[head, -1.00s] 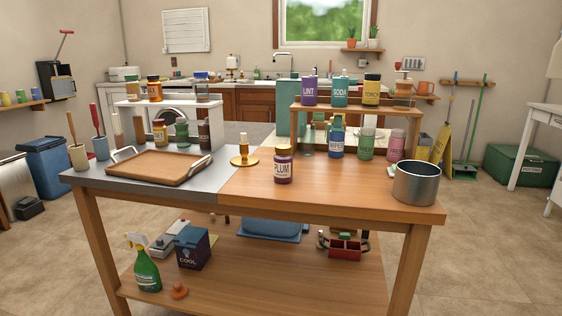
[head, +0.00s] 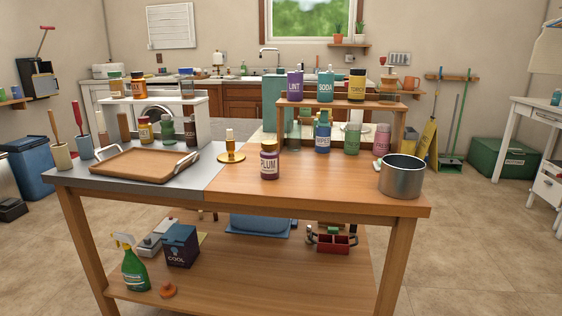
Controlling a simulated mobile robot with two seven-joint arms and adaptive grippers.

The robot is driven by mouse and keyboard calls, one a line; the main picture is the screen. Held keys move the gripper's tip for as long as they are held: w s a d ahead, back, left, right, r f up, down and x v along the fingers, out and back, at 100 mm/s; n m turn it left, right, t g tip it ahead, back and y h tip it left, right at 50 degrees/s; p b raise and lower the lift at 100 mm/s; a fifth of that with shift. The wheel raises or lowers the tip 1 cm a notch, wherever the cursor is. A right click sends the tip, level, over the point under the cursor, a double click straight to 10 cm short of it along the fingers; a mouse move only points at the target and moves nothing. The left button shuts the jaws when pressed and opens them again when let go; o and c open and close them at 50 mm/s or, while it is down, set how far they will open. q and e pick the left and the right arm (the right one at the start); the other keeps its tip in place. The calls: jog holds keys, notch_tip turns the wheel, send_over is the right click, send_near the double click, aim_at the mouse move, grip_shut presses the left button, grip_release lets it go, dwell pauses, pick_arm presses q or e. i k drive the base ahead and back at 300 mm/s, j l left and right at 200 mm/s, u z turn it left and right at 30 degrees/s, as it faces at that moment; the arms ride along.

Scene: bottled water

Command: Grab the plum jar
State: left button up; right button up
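The plum jar (head: 269,161) is a small dark purple jar with a gold-brown lid and a pale label reading PLUM. It stands upright on the wooden part of the table (head: 300,192), near the middle of the front edge. Nothing covers it from this view. Neither of my grippers shows in the head view.
A metal pot (head: 401,177) stands at the right end. Behind, a small wooden shelf (head: 345,104) carries several bottles. Bare tabletop lies between jar and pot.

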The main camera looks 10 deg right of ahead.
aim_at(269, 160)
jog(key=i+j+z, duration=0.15)
jog(key=z, duration=1.35)
jog(key=i+j+z, duration=0.1)
jog(key=j+z, duration=0.85)
